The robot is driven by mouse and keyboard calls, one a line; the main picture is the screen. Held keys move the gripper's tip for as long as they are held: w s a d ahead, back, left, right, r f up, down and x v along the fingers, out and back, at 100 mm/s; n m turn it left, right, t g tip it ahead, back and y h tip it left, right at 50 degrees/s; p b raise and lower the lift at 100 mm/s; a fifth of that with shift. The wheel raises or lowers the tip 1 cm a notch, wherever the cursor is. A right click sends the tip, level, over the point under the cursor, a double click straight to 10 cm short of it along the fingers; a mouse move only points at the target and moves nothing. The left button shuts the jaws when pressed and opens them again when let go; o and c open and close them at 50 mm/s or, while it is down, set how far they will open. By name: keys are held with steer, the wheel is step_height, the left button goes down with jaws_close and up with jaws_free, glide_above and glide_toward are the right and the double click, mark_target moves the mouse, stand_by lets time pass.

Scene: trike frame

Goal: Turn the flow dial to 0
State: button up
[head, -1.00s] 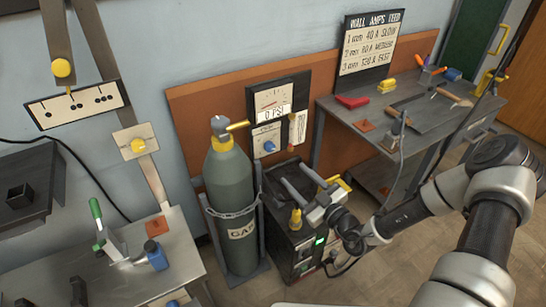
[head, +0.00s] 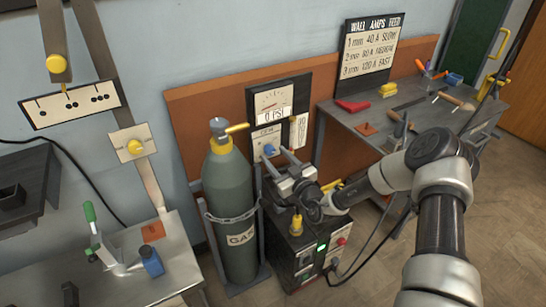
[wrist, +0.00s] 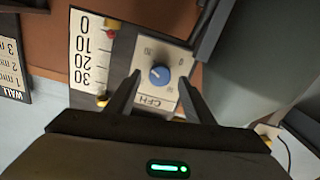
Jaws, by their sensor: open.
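The flow dial (head: 269,149) is a small blue knob on a pale plate marked CFH, below the gauge reading 0 PSI. In the wrist view the dial (wrist: 159,76) appears upside down, with a light pointer mark on it. My gripper (head: 272,160) is open, its two fingers reaching toward the plate. In the wrist view the fingertips (wrist: 160,78) stand on either side of the dial, with a gap on each side. I cannot tell how far they are from the plate. A 0 shows on the plate's edge in the wrist view.
A grey gas cylinder (head: 231,210) with a yellow outlet stands just left of the dial. A scale card (wrist: 94,50) marked 0, 10, 20, 30 is beside the dial plate. A welder box (head: 304,256) stands below my gripper.

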steer(key=shift+x, duration=1.15)
steer(key=c, duration=1)
steer(key=shift+c, duration=0.2)
